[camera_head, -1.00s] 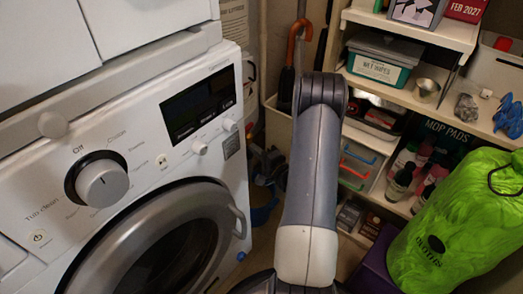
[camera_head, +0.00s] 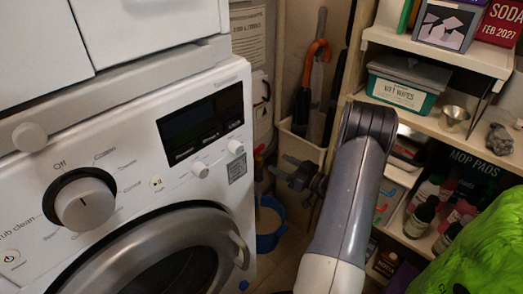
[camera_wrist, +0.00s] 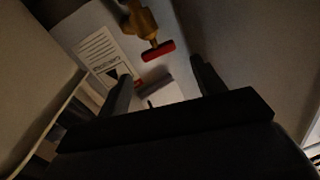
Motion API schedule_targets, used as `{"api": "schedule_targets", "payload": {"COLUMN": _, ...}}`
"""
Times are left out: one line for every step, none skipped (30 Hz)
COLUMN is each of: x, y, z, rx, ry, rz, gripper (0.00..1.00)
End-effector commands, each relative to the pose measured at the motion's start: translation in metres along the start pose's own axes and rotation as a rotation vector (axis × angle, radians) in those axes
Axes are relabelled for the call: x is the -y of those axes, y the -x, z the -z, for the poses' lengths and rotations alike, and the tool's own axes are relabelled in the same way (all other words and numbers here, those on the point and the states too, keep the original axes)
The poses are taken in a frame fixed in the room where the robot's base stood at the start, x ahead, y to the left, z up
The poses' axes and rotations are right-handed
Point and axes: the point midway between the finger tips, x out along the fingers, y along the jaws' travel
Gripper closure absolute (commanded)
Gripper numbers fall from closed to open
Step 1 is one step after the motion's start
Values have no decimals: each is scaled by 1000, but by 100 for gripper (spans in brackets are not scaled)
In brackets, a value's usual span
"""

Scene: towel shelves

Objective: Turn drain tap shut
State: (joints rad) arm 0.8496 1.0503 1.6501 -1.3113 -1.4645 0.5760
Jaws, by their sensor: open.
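The drain tap shows in the wrist view as a brass body (camera_wrist: 141,20) with a red bar handle (camera_wrist: 158,51). It sits at the top middle, beyond my fingertips, against a pale wall. My gripper (camera_wrist: 160,76) is open, with one dark finger on each side of the view and nothing held between them. The red handle appears between the fingers' lines and apart from them; the exact distance is hard to judge. In the head view my gripper (camera_head: 300,178) is in the gap between the washing machine (camera_head: 215,240) and the shelves.
A blue bucket (camera_head: 270,238) stands on the floor below my gripper. Shelves (camera_head: 425,122) with bottles and boxes are on the right, and a green bag (camera_head: 480,250) is at lower right.

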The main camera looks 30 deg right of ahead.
Motion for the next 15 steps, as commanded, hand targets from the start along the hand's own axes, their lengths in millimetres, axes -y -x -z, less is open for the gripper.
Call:
{"api": "schedule_targets", "payload": {"x": -2, "y": 2, "z": -1, "rx": 6, "ry": 56, "rz": 10, "gripper": 31}}
{"api": "schedule_targets", "payload": {"x": -3, "y": 3, "z": -2, "rx": 8, "ry": 85, "rz": 16, "gripper": 29}}
{"api": "schedule_targets", "payload": {"x": -3, "y": 4, "z": -2, "rx": 12, "ry": 114, "rz": 23, "gripper": 26}}
{"api": "schedule_targets", "payload": {"x": -3, "y": 4, "z": -2, "rx": 14, "ry": 129, "rz": 27, "gripper": 23}}
{"api": "schedule_targets", "payload": {"x": -3, "y": 4, "z": -2, "rx": 15, "ry": 141, "rz": 29, "gripper": 22}}
{"api": "schedule_targets", "payload": {"x": -3, "y": 2, "z": -2, "rx": 16, "ry": 151, "rz": 32, "gripper": 22}}
{"api": "schedule_targets", "payload": {"x": -3, "y": 0, "z": -3, "rx": 16, "ry": 155, "rz": 33, "gripper": 22}}
{"api": "schedule_targets", "payload": {"x": -3, "y": -2, "z": -3, "rx": 16, "ry": 157, "rz": 34, "gripper": 22}}
{"api": "schedule_targets", "payload": {"x": -3, "y": -7, "z": -3, "rx": 16, "ry": 157, "rz": 35, "gripper": 22}}
{"api": "schedule_targets", "payload": {"x": -2, "y": -11, "z": -3, "rx": 16, "ry": 157, "rz": 36, "gripper": 22}}
{"api": "schedule_targets", "payload": {"x": -2, "y": -16, "z": -4, "rx": 15, "ry": 156, "rz": 36, "gripper": 22}}
{"api": "schedule_targets", "payload": {"x": -2, "y": -23, "z": -4, "rx": 16, "ry": 155, "rz": 36, "gripper": 22}}
{"api": "schedule_targets", "payload": {"x": -2, "y": -29, "z": -5, "rx": 16, "ry": 155, "rz": 36, "gripper": 22}}
{"api": "schedule_targets", "payload": {"x": -2, "y": -35, "z": -5, "rx": 15, "ry": 155, "rz": 36, "gripper": 22}}
{"api": "schedule_targets", "payload": {"x": -1, "y": -43, "z": -5, "rx": 16, "ry": 155, "rz": 37, "gripper": 22}}
